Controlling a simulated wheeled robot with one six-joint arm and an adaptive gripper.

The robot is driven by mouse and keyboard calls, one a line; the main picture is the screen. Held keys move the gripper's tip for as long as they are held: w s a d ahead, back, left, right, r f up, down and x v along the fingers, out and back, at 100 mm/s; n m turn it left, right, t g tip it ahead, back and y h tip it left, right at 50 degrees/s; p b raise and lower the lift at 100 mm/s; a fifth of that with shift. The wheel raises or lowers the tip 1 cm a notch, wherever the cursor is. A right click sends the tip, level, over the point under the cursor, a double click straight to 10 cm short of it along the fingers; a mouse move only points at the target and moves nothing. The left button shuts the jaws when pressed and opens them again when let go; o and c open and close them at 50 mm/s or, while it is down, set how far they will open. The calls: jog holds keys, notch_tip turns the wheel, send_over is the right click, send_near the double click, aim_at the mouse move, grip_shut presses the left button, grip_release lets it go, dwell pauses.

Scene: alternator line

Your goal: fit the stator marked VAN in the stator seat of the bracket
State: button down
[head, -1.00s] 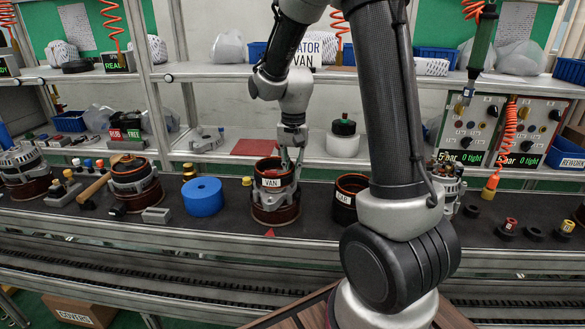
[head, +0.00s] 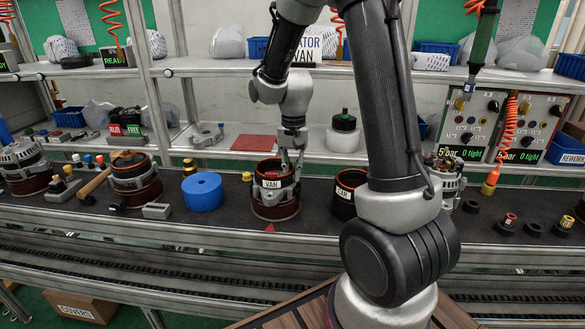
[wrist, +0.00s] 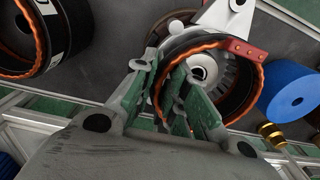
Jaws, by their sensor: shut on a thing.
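The stator marked VAN (head: 272,184) is a dark ring with a reddish-brown winding edge and a white label. It stands upright, low in the bracket (head: 275,211) on the bench; whether it is fully down in the seat cannot be told. In the wrist view the stator's copper-edged ring (wrist: 252,92) surrounds a pale hub, and the bracket's light ear (wrist: 222,18) sticks out beyond it. My gripper (head: 292,172) reaches down from above and is shut on the stator's wall; its green-grey fingers (wrist: 190,103) cover part of the ring's near side.
A stator marked CAR (head: 343,205) stands close to the right, partly behind my arm. A blue roll (head: 202,192) is at the left, with another alternator assembly (head: 134,182) beyond it. A red mat (head: 254,143) lies behind. A shelf runs above the bench.

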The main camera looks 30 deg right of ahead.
jog(key=shift+f, duration=0.1)
jog(key=c, duration=1.3)
grip_release()
jog(key=shift+c, duration=0.2)
notch_tip(320, 180, up, 12)
jog(key=shift+d, duration=0.1)
